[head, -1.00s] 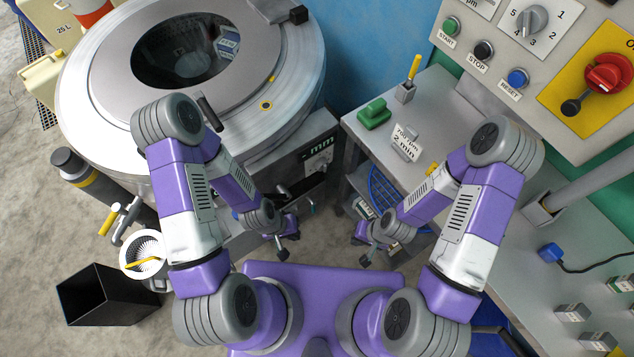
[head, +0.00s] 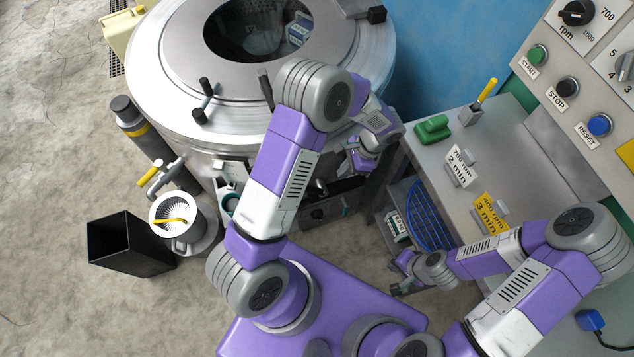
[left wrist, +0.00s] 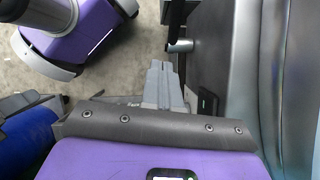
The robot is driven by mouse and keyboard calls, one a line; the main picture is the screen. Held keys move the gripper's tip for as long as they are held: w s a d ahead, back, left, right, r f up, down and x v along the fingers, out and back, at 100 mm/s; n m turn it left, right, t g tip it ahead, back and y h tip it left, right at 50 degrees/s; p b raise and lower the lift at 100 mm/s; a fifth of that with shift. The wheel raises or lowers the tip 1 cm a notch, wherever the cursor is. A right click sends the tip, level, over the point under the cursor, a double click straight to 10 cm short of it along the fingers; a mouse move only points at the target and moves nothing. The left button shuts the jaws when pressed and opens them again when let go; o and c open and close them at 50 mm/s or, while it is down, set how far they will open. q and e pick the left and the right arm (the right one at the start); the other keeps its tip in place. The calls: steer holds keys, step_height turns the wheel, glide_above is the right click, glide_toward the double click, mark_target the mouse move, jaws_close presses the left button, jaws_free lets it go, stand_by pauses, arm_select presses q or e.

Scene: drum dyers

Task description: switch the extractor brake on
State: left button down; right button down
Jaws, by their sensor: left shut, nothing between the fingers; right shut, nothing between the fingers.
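The extractor is the large round steel drum (head: 170,110) with a dark round window in its lid, at the top of the head view. A dark front unit (head: 335,205) below its rim is partly hidden by my left arm. I cannot tell which part is the brake switch. My left gripper (head: 352,163) is close to the drum's front. In the left wrist view its fingers (left wrist: 158,65) are shut and empty, beside a dark upright part with a grey stub (left wrist: 181,46). My right gripper (head: 397,289) is shut and empty, low beside the bench.
A bench (head: 520,150) at the right holds a green block (head: 433,129) and speed cards. A control panel (head: 548,80) stands above it. A black bin (head: 125,245) and a white basket (head: 177,218) stand at the left. The left floor is mostly clear.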

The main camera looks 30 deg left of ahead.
arm_select(q)
steer(key=w+r+y, duration=0.1)
steer(key=r, duration=0.1)
steer(key=b, duration=0.4)
glide_toward(312, 187)
steer(key=x, duration=0.5)
steer(key=shift+s+d, duration=0.1)
steer(key=shift+s, duration=0.05)
steer(key=shift+s+a+f, duration=0.25)
steer(key=shift+a+f, duration=0.05)
steer(key=shift+a, duration=0.05)
steer(key=shift+w, duration=0.1)
